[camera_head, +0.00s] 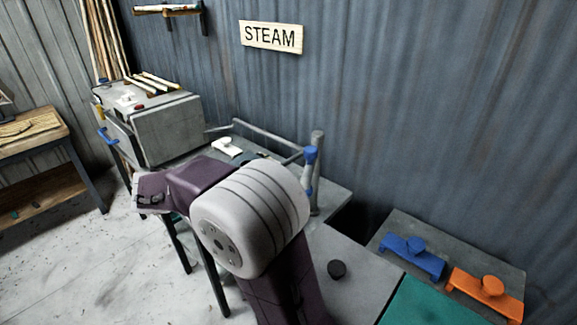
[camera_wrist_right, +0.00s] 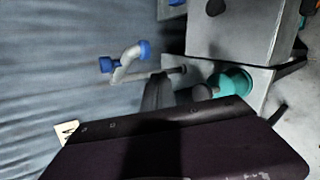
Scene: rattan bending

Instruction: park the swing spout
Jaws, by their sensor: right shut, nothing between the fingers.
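The swing spout is a grey pipe (camera_head: 271,139) by a grey upright post (camera_head: 317,190) at the bench's back edge, with a blue handle (camera_head: 309,160) beside the post. In the right wrist view a bent grey pipe (camera_wrist_right: 126,65) with blue ends shows left of centre. My right arm crosses the middle of the head view and hides part of the bench. My right gripper (camera_wrist_right: 157,91) shows as a dark shut shape in its wrist view, seemingly empty, below the pipe. I cannot tell whether it touches the pipe. My left gripper is not in view.
A grey steam box (camera_head: 167,127) stands at the left end of the bench. Blue (camera_head: 411,254) and orange (camera_head: 483,292) knobbed pieces sit on the right platform. A wooden workbench (camera_head: 30,127) stands far left.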

